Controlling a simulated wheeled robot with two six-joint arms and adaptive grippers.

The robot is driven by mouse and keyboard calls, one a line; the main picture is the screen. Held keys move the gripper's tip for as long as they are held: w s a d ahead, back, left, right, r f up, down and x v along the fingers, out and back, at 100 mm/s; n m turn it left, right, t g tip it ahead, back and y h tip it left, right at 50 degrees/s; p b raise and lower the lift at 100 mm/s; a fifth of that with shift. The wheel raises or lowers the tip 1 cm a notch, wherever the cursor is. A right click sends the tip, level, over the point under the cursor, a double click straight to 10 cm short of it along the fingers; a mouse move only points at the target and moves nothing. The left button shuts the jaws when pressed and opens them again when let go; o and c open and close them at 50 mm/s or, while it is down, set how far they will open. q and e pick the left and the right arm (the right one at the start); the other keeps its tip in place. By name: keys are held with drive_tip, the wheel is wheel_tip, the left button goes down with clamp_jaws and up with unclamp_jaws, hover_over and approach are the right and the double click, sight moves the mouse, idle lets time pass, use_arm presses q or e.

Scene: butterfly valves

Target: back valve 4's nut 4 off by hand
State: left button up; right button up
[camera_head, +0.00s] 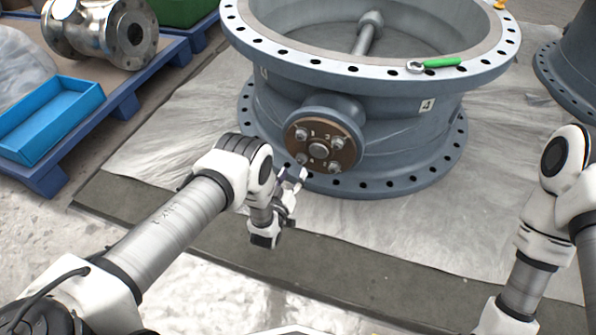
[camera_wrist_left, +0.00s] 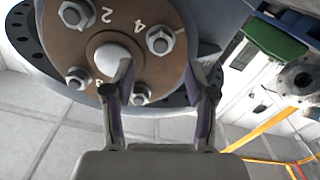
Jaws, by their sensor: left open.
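Valve 4 (camera_head: 390,140) is a large grey-blue ring body marked 4. On its side is a round brown plate (camera_head: 324,131) with a central stub and nuts around it; the plate also fills the upper left of the left wrist view (camera_wrist_left: 122,78). There, the nut beside the printed 4 (camera_wrist_left: 160,40) sits on its stud, right of the stub. My left gripper (camera_head: 291,182) is just below the plate, open and empty. In the wrist view its fingers (camera_wrist_left: 162,72) spread below that nut, the left fingertip overlapping the stub's edge. My right arm shows, its gripper does not.
A green-handled wrench (camera_head: 440,63) lies on the valve's top flange. A blue tray (camera_head: 50,118) and a metal valve (camera_head: 100,32) are on a blue pallet at left. Another grey-blue body (camera_head: 570,65) stands at right. The sheet in front is clear.

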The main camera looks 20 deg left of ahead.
sight(300, 160)
use_arm(q)
drive_tip(key=w+b, duration=0.1)
drive_tip(key=w, duration=0.1)
drive_tip(key=w+b, duration=0.1)
drive_tip(key=w, duration=0.1)
drive_tip(key=shift+w+f, duration=0.2)
drive_tip(key=shift+w, duration=0.15)
drive_tip(key=shift+w+d+r, duration=0.1)
drive_tip(key=shift+w+r, duration=0.05)
drive_tip(key=shift+w, duration=0.15)
clamp_jaws()
use_arm(e)
wheel_tip(300, 160, down, 3)
drive_tip(key=shift+r, duration=0.1)
